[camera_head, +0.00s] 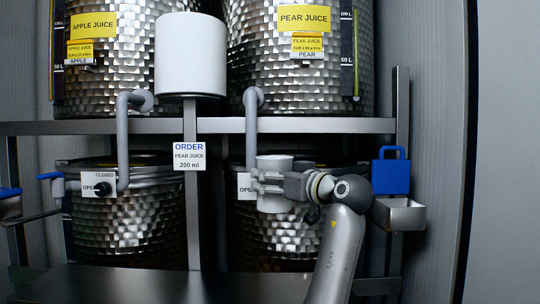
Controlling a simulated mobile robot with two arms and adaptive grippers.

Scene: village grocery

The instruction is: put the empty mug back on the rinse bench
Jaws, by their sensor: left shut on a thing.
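A white mug (272,203) is held upright below the bent grey outlet pipe of the pear juice tank. I cannot make out the rinse bench for certain. A dark flat surface (150,286) runs along the bottom of the view. My right gripper is not in view.
Steel apple juice (110,70) and pear juice (300,75) tanks stand on a metal shelf (330,126); more tanks stand below. An order sign (189,156) reads pear juice, 200 ml. A metal tray (400,214) with a blue part (391,177) hangs at the right.

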